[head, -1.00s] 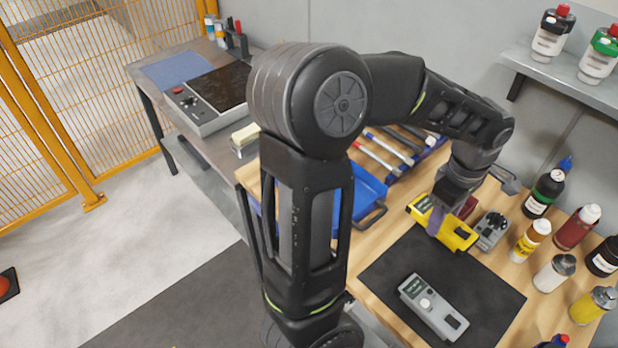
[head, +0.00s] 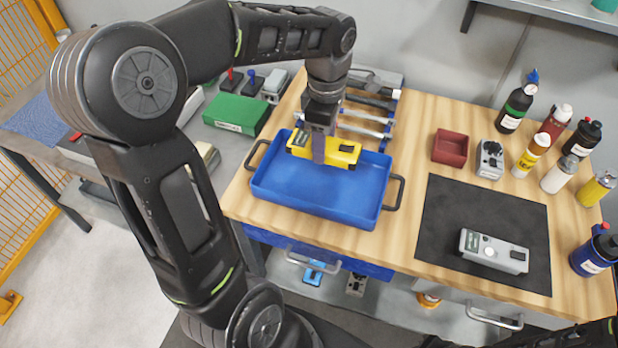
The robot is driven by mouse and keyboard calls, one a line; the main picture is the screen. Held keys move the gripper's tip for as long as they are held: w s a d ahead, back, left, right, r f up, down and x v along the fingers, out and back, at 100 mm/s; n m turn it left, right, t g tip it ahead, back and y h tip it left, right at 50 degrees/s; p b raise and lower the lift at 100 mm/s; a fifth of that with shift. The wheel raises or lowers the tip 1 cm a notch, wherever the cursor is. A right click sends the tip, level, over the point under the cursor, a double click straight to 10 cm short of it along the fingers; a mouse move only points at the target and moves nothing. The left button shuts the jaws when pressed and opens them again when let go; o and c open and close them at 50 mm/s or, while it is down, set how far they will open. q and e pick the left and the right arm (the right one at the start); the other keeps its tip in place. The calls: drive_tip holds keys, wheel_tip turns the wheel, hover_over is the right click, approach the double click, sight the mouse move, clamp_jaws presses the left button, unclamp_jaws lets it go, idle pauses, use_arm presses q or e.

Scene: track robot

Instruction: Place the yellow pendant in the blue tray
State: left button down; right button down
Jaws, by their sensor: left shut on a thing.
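The yellow pendant (head: 342,153) is a boxy yellow controller with dark parts. My left gripper (head: 319,150) is shut on it and holds it over the back part of the blue tray (head: 290,200). The tray is shallow, with a dark handle at each end, and sits at the left end of the wooden bench. Nothing else shows inside the tray. I cannot tell how far the pendant is above the tray floor. My right gripper is not in view; only a dark piece of an arm shows at the bottom right.
A grey pendant (head: 493,251) lies on the black mat (head: 450,212). A red bin (head: 450,147), a grey device (head: 489,160) and several bottles stand to the right. Tools lie behind the tray. A green box (head: 237,114) is on the bench at left.

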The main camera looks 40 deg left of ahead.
use_arm(q)
drive_tip(key=shift+w+d, duration=0.15)
drive_tip(key=shift+d, duration=0.05)
drive_tip(key=shift+a+f, duration=0.1)
hover_over(323, 182)
wheel_tip(323, 182, down, 6)
drive_tip(key=shift+p, duration=0.35)
drive_tip(key=shift+f, duration=0.1)
drive_tip(key=shift+f, duration=1.8)
drive_tip(key=shift+f, duration=0.2)
drive_tip(key=c, duration=0.6)
unclamp_jaws()
drive_tip(key=shift+r, duration=0.1)
